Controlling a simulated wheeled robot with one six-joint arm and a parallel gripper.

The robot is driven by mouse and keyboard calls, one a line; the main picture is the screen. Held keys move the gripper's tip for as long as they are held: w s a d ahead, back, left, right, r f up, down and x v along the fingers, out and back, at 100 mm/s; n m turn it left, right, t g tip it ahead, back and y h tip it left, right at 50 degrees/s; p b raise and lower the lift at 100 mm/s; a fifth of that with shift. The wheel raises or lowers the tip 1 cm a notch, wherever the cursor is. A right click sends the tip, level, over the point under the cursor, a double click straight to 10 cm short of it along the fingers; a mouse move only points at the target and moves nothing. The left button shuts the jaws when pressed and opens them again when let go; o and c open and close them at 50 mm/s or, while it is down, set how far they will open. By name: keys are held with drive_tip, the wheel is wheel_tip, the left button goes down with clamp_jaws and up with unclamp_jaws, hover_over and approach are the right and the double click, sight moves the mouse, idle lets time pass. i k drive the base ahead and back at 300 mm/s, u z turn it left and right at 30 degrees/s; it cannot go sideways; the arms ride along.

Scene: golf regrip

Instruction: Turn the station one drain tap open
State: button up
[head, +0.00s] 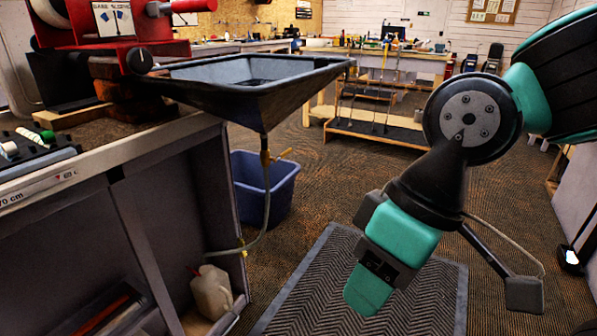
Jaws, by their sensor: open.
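The drain tap (264,157) is a small brass fitting hanging under the dark funnel-shaped tray (250,68) on the left bench. A short yellow lever (283,154) sticks out from it sideways to the right. A thin hose (266,205) runs down from the tap and bends left to the bench's side. My gripper (370,285) is at lower centre-right, pointing down over the floor mat. It is open and apart from the tap, to its right and lower in the picture. Its jaw gap is hard to make out.
A blue bin (263,186) stands on the floor behind the hose. A white jug (212,292) sits low in the bench's open shelf. A red machine (110,35) stands on the bench. A ridged mat (320,285) covers the floor. A low rack (375,128) stands further back.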

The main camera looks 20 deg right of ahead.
sight(289, 150)
drive_tip(key=u, duration=0.15)
drive_tip(key=k, duration=0.45)
drive_tip(key=z, duration=1.2)
drive_tip(key=i, duration=1)
drive_tip(key=z, duration=0.4)
drive_tip(key=i, duration=0.9)
drive_tip(key=u, duration=1)
drive_tip(key=i, duration=0.95)
drive_tip(key=u, duration=0.9)
